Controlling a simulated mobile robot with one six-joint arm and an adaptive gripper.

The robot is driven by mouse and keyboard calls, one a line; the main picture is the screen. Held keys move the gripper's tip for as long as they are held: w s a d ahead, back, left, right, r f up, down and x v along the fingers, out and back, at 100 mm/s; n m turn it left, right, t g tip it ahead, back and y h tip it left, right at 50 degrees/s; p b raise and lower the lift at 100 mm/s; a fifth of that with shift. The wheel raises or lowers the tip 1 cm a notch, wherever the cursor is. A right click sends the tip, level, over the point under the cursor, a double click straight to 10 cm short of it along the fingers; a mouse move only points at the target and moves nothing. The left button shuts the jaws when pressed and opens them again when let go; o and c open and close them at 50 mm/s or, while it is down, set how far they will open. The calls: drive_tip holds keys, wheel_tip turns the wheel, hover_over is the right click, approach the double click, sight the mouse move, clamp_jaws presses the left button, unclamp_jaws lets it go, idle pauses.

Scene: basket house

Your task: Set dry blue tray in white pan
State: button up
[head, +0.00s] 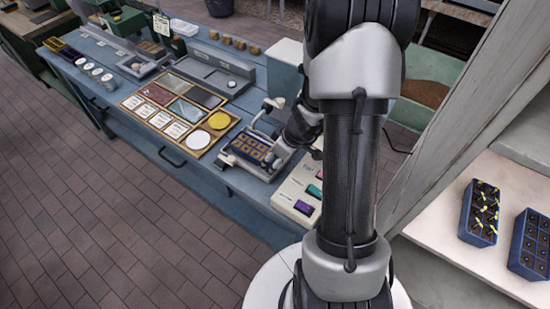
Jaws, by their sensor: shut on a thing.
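A blue tray (249,149) with brown cells is at my gripper (257,147), over the front of the blue-grey bench. My gripper is shut on this tray, with my arm reaching in from the right. Pale edges show around the tray. I cannot tell whether they are gripper parts or the rim of a white pan. I cannot tell whether the tray touches the surface below. No white pan can be made out clearly. Two more blue trays stand on the pale shelf at right: one with yellow pieces (480,213), one with dark holes (530,245).
A wooden board (180,108) with coloured panels, cards and round discs lies left of my gripper. A white box with coloured buttons (301,196) stands close on its right. A grey device (209,76) is behind. My arm hides part of the bench.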

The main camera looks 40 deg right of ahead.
drive_tip(key=shift+f+b, duration=0.35)
drive_tip(key=shift+b, duration=0.1)
idle(0.3)
drive_tip(key=o, duration=1.2)
drive_tip(key=shift+o, duration=1)
drive_tip(key=shift+o, duration=0.9)
drive_tip(key=shift+s+d+r+p, duration=0.1)
drive_tip(key=shift+r+p, duration=0.45)
drive_tip(key=shift+r, duration=0.2)
wheel_tip(320, 180, up, 7)
drive_tip(key=p, duration=0.4)
drive_tip(key=shift+f, duration=0.2)
